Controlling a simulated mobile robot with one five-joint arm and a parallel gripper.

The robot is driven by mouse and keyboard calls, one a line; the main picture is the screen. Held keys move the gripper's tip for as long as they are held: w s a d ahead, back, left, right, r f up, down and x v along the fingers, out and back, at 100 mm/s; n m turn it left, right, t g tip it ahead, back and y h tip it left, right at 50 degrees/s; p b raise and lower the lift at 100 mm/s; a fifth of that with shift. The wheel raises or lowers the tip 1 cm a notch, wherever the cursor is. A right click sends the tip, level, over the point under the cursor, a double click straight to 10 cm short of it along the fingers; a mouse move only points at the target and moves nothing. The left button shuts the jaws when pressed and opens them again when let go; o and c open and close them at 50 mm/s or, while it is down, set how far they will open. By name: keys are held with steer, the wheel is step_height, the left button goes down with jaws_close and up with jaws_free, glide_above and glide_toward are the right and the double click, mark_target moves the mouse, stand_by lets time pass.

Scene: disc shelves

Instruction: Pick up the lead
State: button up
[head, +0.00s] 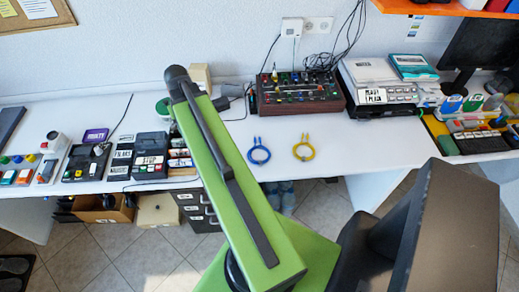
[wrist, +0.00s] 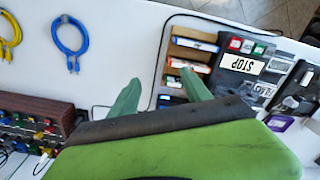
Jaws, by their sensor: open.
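Two coiled leads lie on the white desk in the head view: a blue lead (head: 259,155) and, to its right, a yellow lead (head: 303,151). In the wrist view the blue lead (wrist: 70,42) is at the upper left, and the yellow lead (wrist: 10,36) is partly cut off at the left edge. My gripper (wrist: 162,90) is open with nothing between its green fingers. It is over the desk beside a rack of cartridges, apart from both leads. In the head view my green arm hides most of the gripper.
A brown box with knobs (head: 299,95) stands behind the leads. A grey machine (head: 378,88) is right of it. A cartridge rack (wrist: 180,65) and a device labelled STOP (wrist: 243,64) are near my gripper. The desk around the leads is clear; its front edge is close.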

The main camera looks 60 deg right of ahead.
steer(key=s+d+r+m, duration=0.1)
steer(key=s+d+m, duration=0.2)
steer(key=s+d, duration=0.8)
steer(key=m, duration=0.2)
glide_toward(258, 141)
step_height(258, 141, down, 8)
steer(key=b, duration=1.6)
steer(key=shift+a+f+b, duration=0.1)
steer(key=shift+f+b, duration=0.1)
steer(key=shift+b, duration=0.2)
steer(key=shift+r, duration=0.15)
jaws_close()
